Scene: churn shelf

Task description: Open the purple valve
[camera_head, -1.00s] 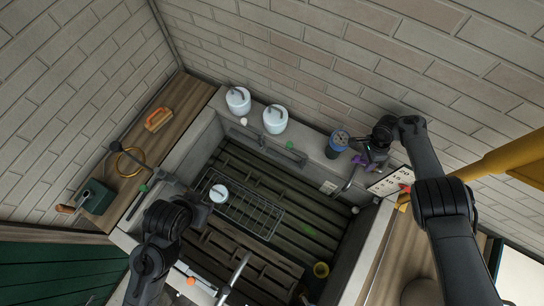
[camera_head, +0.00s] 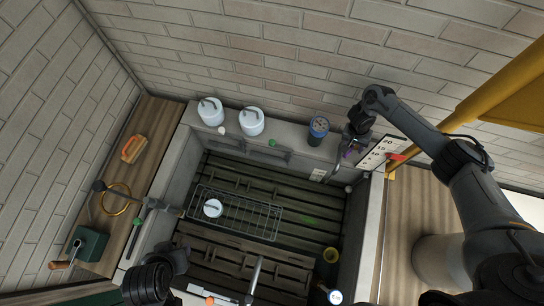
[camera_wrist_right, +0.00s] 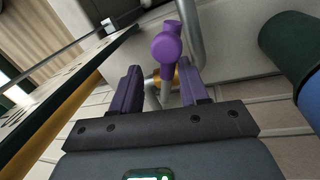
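The purple valve (camera_wrist_right: 167,47) has a rounded handle on a metal pipe with a brass collar. In the right wrist view it is just beyond my right gripper (camera_wrist_right: 160,92), centred between the two purple-tipped fingers. That gripper is open, with a clear gap between the fingers, and I cannot tell whether either finger touches the valve. In the head view my right gripper (camera_head: 352,143) is at the back right of the basin and mostly hides the valve. My left gripper (camera_head: 150,283) is at the bottom left, and its fingers cannot be made out.
White lidded pots (camera_head: 251,121) stand on the back ledge. A wire rack (camera_head: 240,212) lies in the slatted basin.

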